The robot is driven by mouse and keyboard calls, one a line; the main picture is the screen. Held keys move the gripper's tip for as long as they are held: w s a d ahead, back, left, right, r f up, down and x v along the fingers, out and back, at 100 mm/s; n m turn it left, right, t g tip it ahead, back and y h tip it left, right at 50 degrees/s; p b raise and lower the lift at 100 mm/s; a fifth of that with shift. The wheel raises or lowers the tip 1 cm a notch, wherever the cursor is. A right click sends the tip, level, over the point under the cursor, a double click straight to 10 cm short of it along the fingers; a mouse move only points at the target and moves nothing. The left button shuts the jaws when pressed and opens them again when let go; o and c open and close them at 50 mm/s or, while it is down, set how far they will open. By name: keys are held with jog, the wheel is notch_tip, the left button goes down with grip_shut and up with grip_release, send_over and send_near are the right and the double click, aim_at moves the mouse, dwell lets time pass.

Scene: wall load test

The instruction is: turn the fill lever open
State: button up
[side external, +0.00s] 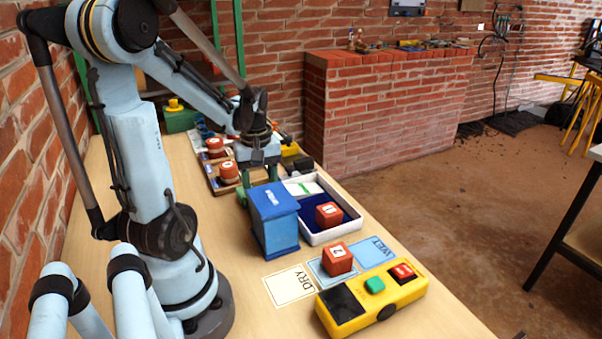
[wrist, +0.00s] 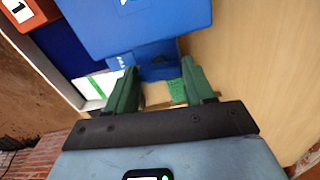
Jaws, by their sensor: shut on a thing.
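A blue box-shaped unit (side external: 275,220) with small white lettering stands upright on the table. My gripper (side external: 261,180) is just behind it, pointing down, with its green fingers partly hidden by the unit. In the wrist view, the blue unit (wrist: 145,22) fills the top middle. My gripper's green fingers (wrist: 158,70) stand apart there, one on each side of a smaller blue part (wrist: 156,58). They are shut on this part. I cannot tell whether it is the fill lever or how far it is turned, and no other lever shows clearly.
A white tray (side external: 352,224) with blue lining holds a red cube (side external: 328,215) right of the unit. Another numbered cube (side external: 337,260), a DRY card (side external: 290,286), a WET card (side external: 372,252) and a yellow device (side external: 400,295) lie in front. Bare table lies left of the unit.

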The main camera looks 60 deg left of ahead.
jog(key=shift+n, duration=0.5)
jog(key=o, duration=0.8)
jog(key=shift+c, duration=0.2)
jog(key=shift+r, duration=0.1)
notch_tip(320, 180, up, 12)
dwell(0.4)
jog(key=w+d+f+m+t, duration=0.2)
jog(key=w+d+m+t, duration=0.1)
jog(key=d+m, duration=0.6)
jog(key=w+d+f+m+t, duration=0.2)
jog(key=w+d+m+t, duration=0.2)
jog(key=d+m, duration=0.4)
jog(key=d, duration=0.4)
jog(key=shift+w+f+m, duration=0.35)
jog(key=shift+w+m, duration=0.05)
